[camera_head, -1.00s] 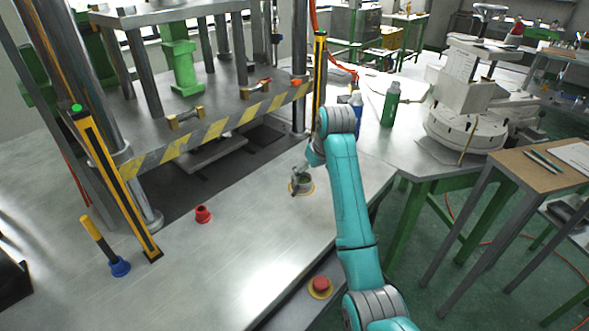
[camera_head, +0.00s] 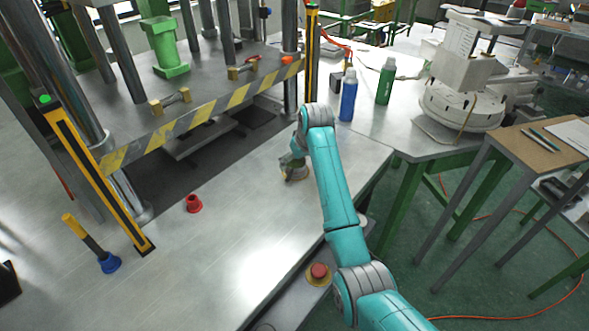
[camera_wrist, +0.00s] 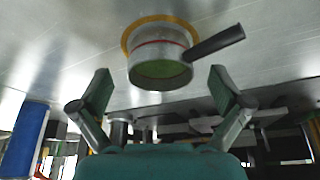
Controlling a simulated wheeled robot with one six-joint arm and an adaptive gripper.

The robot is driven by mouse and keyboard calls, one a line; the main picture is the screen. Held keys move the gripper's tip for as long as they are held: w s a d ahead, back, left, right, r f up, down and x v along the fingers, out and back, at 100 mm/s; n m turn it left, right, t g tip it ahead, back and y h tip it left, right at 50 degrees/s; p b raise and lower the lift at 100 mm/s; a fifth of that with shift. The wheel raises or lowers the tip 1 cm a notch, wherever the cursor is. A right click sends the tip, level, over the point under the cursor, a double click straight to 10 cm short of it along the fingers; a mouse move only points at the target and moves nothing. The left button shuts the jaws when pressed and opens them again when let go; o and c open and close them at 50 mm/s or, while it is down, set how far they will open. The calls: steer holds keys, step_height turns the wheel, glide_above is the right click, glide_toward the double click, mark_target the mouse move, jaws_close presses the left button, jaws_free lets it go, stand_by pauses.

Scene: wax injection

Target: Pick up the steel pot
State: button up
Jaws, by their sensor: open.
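The steel pot (camera_wrist: 160,50) is a small round pot with a red line round its wall, a greenish inside and a dark handle to the right in the wrist view. It stands on a yellow-brown ring (camera_wrist: 128,38) on the metal table. In the head view the pot (camera_head: 295,173) is partly hidden by my arm. My gripper (camera_wrist: 160,82) is open, with one finger on each side of the pot's near rim and a gap to both. In the head view my gripper (camera_head: 290,160) is close to the pot; its fingers are hard to make out.
A press with a yellow-and-black striped edge (camera_head: 205,115) stands behind the pot. A red button-like piece (camera_head: 193,203) lies left of it. Blue (camera_head: 348,96) and green (camera_head: 386,82) bottles stand behind my arm.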

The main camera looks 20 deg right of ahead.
steer(key=shift+x, duration=1.25)
steer(key=shift+r, duration=0.1)
steer(key=c, duration=1.5)
